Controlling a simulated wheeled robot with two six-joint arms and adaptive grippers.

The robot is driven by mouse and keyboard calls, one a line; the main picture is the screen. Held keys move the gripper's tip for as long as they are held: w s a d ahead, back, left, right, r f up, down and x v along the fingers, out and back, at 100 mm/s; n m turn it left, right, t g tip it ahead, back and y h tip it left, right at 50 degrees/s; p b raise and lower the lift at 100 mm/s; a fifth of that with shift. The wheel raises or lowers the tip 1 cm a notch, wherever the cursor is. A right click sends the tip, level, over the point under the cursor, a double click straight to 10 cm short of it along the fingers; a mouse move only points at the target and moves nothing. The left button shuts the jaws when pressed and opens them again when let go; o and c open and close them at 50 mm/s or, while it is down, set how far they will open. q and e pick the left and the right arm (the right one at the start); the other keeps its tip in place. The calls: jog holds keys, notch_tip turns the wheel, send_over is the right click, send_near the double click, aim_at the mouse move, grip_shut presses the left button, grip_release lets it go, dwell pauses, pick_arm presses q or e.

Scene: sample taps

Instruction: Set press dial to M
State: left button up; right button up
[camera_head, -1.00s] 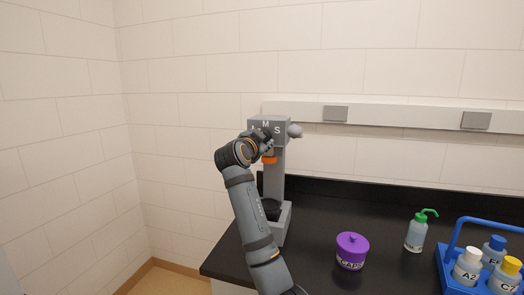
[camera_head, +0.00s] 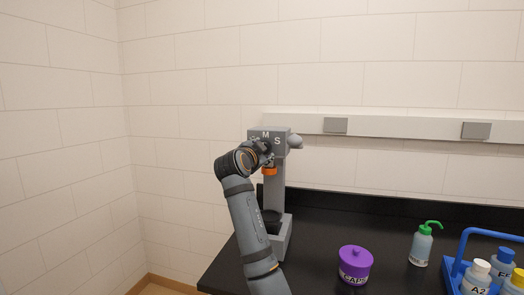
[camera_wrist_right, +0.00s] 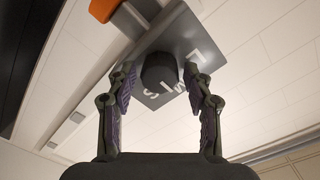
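The grey press (camera_head: 277,200) stands at the left end of the black bench, with the letters M and S on its head and a grey lever knob at its right. My right gripper (camera_head: 266,152) is at the front of the press head and hides the dial there. In the right wrist view, the dark dial knob (camera_wrist_right: 159,70) sits on the grey letter plate (camera_wrist_right: 180,40). My right gripper (camera_wrist_right: 159,88) is open, its fingers on either side of the knob. Contact and the knob's setting cannot be told. My left gripper is not in view.
On the black bench (camera_head: 315,235) stand a purple caps jar (camera_head: 355,262), a wash bottle (camera_head: 421,246) with a green top and a blue carrier (camera_head: 455,268) with several bottles. A tiled wall and a grey rail (camera_head: 390,127) lie behind.

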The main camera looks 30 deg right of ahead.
jog(key=shift+o, duration=0.4)
jog(key=shift+w, duration=0.1)
jog(key=v, duration=1.2)
